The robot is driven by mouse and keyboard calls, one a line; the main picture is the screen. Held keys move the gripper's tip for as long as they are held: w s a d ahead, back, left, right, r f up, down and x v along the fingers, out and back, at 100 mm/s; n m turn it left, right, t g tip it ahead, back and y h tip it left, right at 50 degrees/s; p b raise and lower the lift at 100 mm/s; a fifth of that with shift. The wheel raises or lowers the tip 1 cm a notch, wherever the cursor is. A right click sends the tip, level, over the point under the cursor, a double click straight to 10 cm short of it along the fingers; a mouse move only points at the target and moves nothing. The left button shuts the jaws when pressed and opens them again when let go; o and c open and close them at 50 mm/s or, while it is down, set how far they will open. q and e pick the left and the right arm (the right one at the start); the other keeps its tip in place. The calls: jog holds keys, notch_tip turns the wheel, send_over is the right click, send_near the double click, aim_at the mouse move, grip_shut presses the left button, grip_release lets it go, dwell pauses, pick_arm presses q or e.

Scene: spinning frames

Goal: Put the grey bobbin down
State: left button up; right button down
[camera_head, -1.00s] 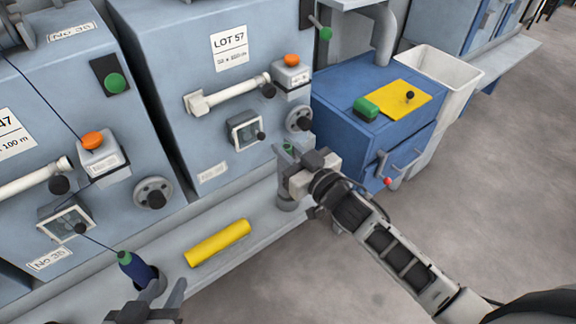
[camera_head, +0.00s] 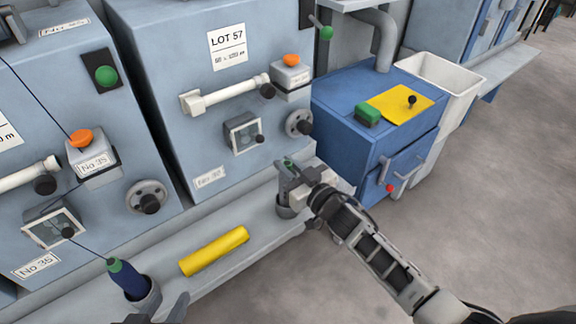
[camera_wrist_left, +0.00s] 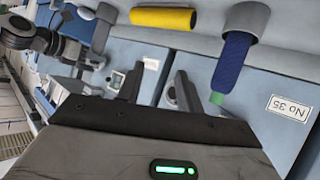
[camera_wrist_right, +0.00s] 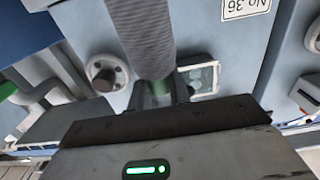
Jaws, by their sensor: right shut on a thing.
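The grey bobbin (camera_wrist_right: 140,35) is ribbed, with a green tip, and shows between the fingers of my right gripper in the right wrist view. My right gripper (camera_head: 290,174) is shut on it near the green end, over a grey cup (camera_head: 286,209) on the ledge of the LOT 57 machine. My gripper hides much of the bobbin, and I cannot tell whether its lower end rests in the cup. My left gripper (camera_wrist_left: 155,88) is open and empty, and only its tip shows at the bottom of the head view.
A blue bobbin (camera_head: 128,281) stands in another cup at the left, with thread running up from it. A yellow tube (camera_head: 214,251) lies on the ledge between the cups. A blue cabinet (camera_head: 345,100) and a white bin (camera_head: 440,70) stand at the right.

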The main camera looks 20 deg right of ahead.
jog(key=shift+f, duration=0.3)
jog(key=c, duration=1.3)
grip_release()
pick_arm(q)
jog(key=shift+f, duration=0.45)
jog(key=shift+w, duration=0.1)
